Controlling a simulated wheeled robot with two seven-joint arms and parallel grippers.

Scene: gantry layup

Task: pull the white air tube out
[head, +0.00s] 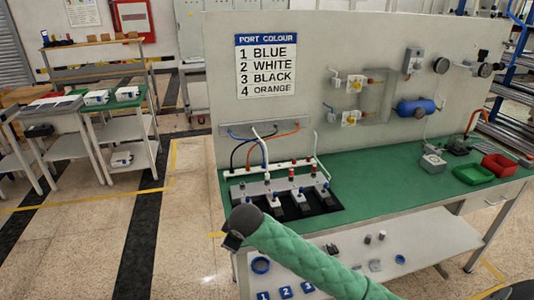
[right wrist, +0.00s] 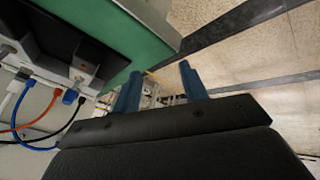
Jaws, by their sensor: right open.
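The white air tube (head: 262,146) runs from the grey wall bracket (head: 265,126) down to the valve block on the green bench. Its lower end stands among blue, black and orange tubes, and I cannot make out its fitting. In the right wrist view the tubes' ends show at the left edge, with a white tube (right wrist: 12,102) beside the orange and blue ones. My right gripper (right wrist: 160,72) is open and empty, its two blue fingers pointing past the bench edge over the floor. In the head view its dark end (head: 236,238) is in front of the bench, apart from the tubes.
The port sign (head: 266,66) lists 1 blue, 2 white, 3 black, 4 orange. The valve block (head: 280,190) sits in a black tray at the bench's left end. The middle of the bench is clear.

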